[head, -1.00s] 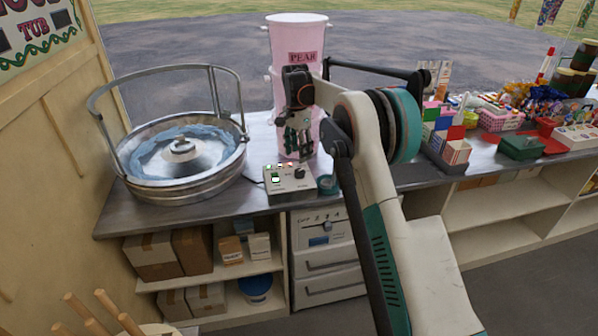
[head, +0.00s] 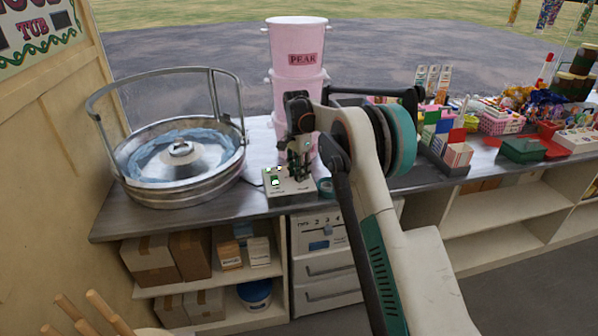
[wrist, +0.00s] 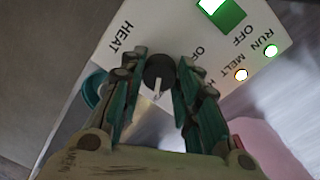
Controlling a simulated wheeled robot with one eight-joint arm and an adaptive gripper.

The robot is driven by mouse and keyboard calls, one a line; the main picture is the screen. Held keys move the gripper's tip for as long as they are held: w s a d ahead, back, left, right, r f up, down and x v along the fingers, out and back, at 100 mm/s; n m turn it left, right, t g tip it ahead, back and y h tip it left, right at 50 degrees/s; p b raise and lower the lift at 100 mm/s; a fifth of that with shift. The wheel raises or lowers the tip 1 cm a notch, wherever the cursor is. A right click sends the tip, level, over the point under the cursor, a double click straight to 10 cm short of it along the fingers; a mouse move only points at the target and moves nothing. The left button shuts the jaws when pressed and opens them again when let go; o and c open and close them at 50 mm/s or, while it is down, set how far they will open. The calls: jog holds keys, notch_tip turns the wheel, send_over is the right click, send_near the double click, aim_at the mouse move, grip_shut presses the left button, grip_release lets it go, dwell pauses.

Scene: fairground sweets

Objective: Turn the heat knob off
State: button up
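The heat knob (wrist: 159,73) is a round black knob with a white pointer, on a pale control box (head: 289,186) printed HEAT. In the wrist view its pointer aims toward the bottom of the picture. An OFF mark beside it is partly covered by a finger. My gripper (wrist: 161,72) is down at the box, with one dark green finger close on each side of the knob. I cannot tell whether the fingers press on it. In the head view my gripper (head: 298,178) hides the knob.
The box has a green switch (wrist: 222,12), a lit green RUN lamp (wrist: 271,50) and a lit MELT lamp (wrist: 241,75). A metal floss tub (head: 180,190) stands to the left. Pink tubs (head: 297,45) stand behind. A teal tape roll (head: 326,187) lies close on the right.

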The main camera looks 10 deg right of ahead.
jog(key=shift+c, duration=0.7)
jog(key=n+p, duration=0.2)
jog(key=n, duration=0.3)
jog(key=shift+r+n+p, duration=0.1)
jog(key=shift+n+p, duration=0.2)
jog(key=n+p, duration=0.1)
jog(key=n, duration=0.5)
jog(key=shift+t, duration=0.3)
jog(key=n+p, duration=0.1)
jog(key=n, duration=0.5)
jog(key=shift+s+n, duration=0.1)
jog(key=shift+n, duration=0.2)
jog(key=n, duration=0.5)
jog(key=shift+n+p, duration=0.3)
jog(key=shift+p, duration=0.05)
